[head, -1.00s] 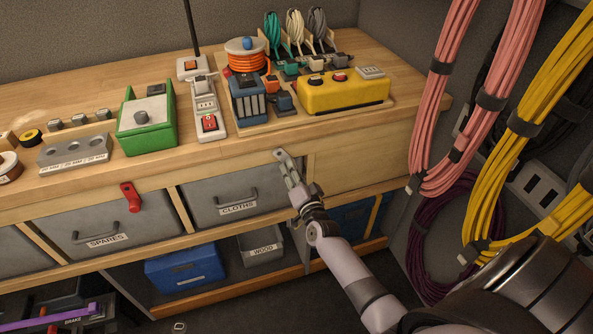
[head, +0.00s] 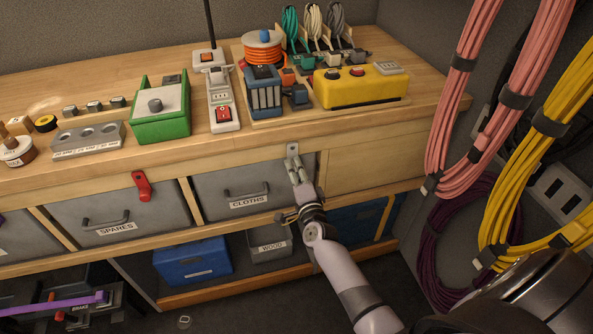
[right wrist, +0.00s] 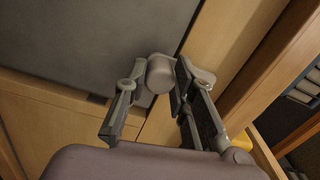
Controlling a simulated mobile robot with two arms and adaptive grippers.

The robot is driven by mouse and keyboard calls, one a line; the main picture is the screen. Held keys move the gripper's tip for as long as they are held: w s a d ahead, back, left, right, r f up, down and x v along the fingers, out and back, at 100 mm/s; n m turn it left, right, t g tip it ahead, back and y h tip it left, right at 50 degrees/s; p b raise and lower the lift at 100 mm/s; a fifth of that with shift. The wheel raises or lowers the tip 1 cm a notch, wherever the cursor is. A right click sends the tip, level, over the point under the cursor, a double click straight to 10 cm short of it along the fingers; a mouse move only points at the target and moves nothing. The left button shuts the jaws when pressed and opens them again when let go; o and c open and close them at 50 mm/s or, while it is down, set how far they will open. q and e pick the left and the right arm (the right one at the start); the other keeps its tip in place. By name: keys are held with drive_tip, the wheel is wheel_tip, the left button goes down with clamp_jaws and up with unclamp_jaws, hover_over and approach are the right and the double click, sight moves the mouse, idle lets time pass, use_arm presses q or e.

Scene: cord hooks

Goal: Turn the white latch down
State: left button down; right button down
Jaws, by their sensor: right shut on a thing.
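The white latch (head: 292,150) is on the wooden front below the bench top, at the upper right corner of the CLOTHS drawer (head: 270,187). Its upper end shows in the head view, and its lower part is hidden by my gripper. It hangs nearly straight down, leaning slightly right. My right gripper (head: 298,172) reaches up from below and is shut on the latch. In the right wrist view the pale, rounded latch end (right wrist: 160,74) sits between the fingers (right wrist: 152,100), against the right one. My left gripper is out of view.
A red latch (head: 141,185) hangs at the SPARES drawer (head: 118,213). The bench top above holds a green box (head: 160,113), a power strip (head: 223,105) and a yellow box (head: 360,87). Pink cords (head: 500,120) hang at the right, near my arm.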

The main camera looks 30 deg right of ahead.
idle(0.3)
drive_tip(key=c, duration=1.3)
unclamp_jaws()
drive_tip(key=shift+c, duration=0.2)
drive_tip(key=v, duration=1.2)
